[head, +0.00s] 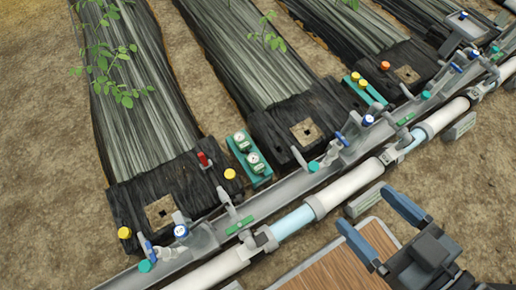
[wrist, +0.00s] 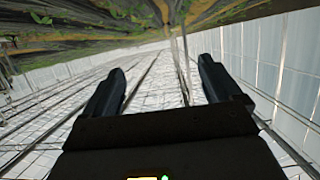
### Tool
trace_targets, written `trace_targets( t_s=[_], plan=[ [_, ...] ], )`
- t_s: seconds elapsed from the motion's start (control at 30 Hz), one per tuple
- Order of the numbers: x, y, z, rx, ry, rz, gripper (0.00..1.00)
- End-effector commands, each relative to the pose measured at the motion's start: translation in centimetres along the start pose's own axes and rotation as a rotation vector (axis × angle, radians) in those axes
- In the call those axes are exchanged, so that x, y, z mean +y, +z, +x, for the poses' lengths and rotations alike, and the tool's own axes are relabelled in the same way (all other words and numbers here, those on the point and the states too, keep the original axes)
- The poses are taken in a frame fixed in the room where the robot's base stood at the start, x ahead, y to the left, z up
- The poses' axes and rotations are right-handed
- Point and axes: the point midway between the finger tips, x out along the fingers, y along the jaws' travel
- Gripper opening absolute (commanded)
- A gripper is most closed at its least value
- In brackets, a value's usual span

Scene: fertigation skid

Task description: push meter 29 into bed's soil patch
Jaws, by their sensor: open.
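Two green meters with round white dials, an upper one (head: 240,138) and a lower one (head: 254,160), sit in a teal rack (head: 262,181) between two beds in the head view. Their numbers are too small to read, so I cannot tell which is meter 29. Square brown soil patches show in the black bed ends: one at left (head: 160,211), one in the middle (head: 305,131), one farther right (head: 407,75). My gripper (head: 365,206) is open and empty at lower right, apart from the meters. Its dark fingers also show in the wrist view (wrist: 161,65).
A pale pipe (head: 348,187) and grey channel (head: 282,199) run diagonally between my gripper and the beds. Blue-handled valves (head: 341,139) rise along them. A red-topped item (head: 204,160) stands on the left bed. A wooden surface (head: 335,270) lies below.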

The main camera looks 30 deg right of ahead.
Motion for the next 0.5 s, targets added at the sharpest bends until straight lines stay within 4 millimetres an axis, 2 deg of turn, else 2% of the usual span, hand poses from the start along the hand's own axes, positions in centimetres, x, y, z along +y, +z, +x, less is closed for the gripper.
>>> trace_targets(
  t_s=[0.27,0.37,0.5],
  plan=[
    [-0.4,5.5,3.4,-0.079,-0.001,0.017,0.92],
    [-0.6,8.2,5.2,-0.121,-0.002,0.024,0.92],
    [-1.1,13.2,8.9,-0.204,-0.006,0.037,0.92]
  ],
)
